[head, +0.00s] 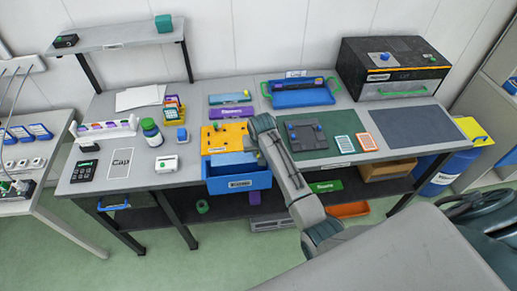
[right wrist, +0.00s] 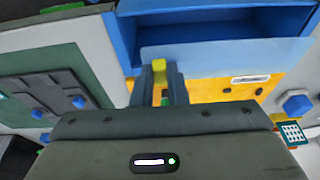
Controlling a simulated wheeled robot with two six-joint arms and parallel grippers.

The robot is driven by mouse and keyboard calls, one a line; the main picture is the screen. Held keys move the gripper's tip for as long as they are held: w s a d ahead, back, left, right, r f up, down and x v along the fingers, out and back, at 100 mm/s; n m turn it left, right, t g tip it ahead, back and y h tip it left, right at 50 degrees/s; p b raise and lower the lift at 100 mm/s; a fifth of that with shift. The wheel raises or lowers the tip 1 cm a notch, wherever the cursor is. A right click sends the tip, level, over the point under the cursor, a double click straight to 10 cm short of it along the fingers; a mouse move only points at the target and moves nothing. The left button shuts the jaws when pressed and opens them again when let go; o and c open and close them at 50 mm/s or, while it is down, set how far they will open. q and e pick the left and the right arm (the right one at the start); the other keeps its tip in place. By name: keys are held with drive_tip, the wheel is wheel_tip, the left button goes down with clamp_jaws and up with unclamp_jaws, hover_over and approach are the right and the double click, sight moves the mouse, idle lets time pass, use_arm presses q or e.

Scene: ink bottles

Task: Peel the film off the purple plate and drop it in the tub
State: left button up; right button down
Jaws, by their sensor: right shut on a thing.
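My right gripper (right wrist: 160,88) is shut on a small yellow tab (right wrist: 159,67) at the edge of a pale blue film (right wrist: 225,57). In the head view the film (head: 236,158) shows at the back of the blue tub (head: 237,183), above its rear edge. In the right wrist view the tub (right wrist: 128,45) is open, just beyond the film; I cannot tell whether they touch. A purple labelled plate (head: 231,112) lies on the table behind the yellow board. My right forearm hides the gripper in the head view. My left gripper is out of view.
A green mat with a dark plate (head: 305,135) is right of my arm. A blue tray (head: 301,97) and a black box (head: 392,66) stand at the back. A green-capped bottle (head: 151,132) stands left.

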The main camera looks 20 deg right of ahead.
drive_tip(key=c, duration=0.9)
unclamp_jaws()
drive_tip(key=shift+c, duration=0.2)
drive_tip(key=shift+r, duration=4)
